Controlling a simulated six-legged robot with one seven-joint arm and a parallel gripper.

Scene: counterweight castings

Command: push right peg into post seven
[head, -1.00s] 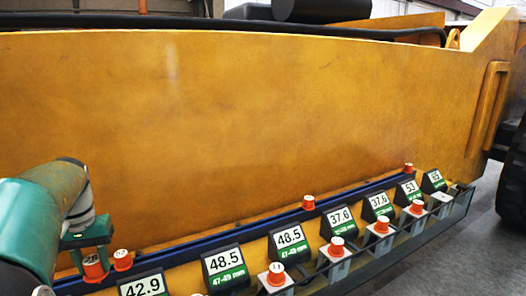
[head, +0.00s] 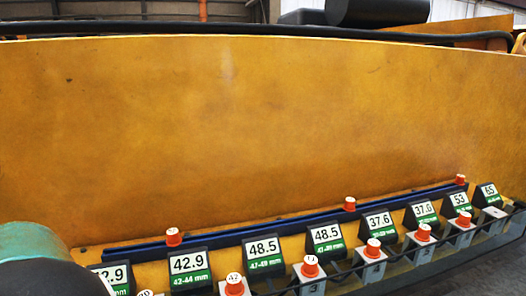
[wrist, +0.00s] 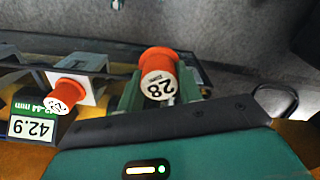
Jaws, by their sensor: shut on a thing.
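My gripper (wrist: 158,92) is shut on an orange peg (wrist: 160,60) with a white end marked 28, seen in the wrist view between two green fingers. In the head view only a teal part of my arm shows at the bottom left; gripper and held peg are out of sight there. The farthest-right white post (head: 493,212) has a bare top with no peg; its number is too small to read. It stands in front of the label block marked 65 (head: 488,191).
Other posts hold orange pegs, such as one marked 11 (head: 310,266). Three loose-standing orange pegs (head: 173,237) line the blue rail (head: 280,224). A dark cable (head: 340,279) runs along the posts. The yellow casting wall (head: 250,130) rises behind.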

